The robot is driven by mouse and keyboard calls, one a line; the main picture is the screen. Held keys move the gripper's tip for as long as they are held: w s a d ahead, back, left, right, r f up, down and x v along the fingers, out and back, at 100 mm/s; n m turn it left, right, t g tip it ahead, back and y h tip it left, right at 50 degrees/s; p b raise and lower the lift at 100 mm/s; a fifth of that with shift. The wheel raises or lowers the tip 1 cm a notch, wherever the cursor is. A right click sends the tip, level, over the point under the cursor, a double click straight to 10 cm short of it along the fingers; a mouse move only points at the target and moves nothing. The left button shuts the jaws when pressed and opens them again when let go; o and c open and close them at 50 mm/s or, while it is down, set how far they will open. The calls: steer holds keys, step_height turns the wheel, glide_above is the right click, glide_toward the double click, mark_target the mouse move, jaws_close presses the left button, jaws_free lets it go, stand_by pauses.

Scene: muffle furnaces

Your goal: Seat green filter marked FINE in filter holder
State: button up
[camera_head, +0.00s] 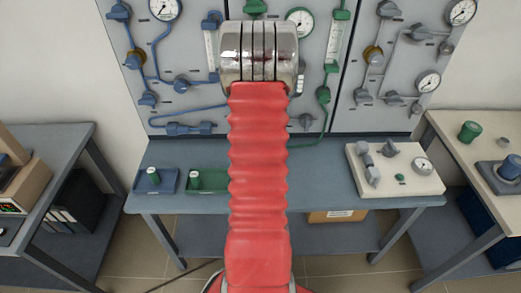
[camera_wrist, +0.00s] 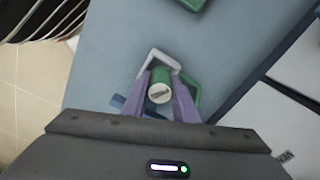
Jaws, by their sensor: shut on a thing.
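My gripper (camera_wrist: 160,90) shows in the wrist view with its purple fingers closed on a small green cylinder (camera_wrist: 165,77), which I take as the green filter. Its pale end face with a dark slot points at the camera; no FINE marking is readable. A pale bracket and a green edge show around it, with a blue bar below left; I cannot tell whether it touches them. In the head view my gripper is hidden behind my arm. I cannot make out for certain which part is the filter holder.
In the head view, a blue tray (camera_head: 143,187) and a green tray (camera_head: 222,182) each carry a small green-topped piece. A pale unit (camera_head: 425,185) with valves and gauge stands right on the bench. A green cylinder (camera_head: 469,131) and grey-blue block (camera_head: 495,178) are on the right table.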

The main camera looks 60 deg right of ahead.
steer(key=shift+f, duration=1.25)
steer(key=shift+s+a+f, duration=0.1)
steer(key=shift+a+f, duration=0.05)
steer(key=shift+f, duration=0.45)
steer(key=o, duration=1.1)
steer(key=shift+o, duration=0.2)
steer(key=shift+s, duration=0.1)
steer(key=r, duration=1.5)
steer(key=shift+w+d, duration=0.25)
steer(key=shift+w, duration=0.15)
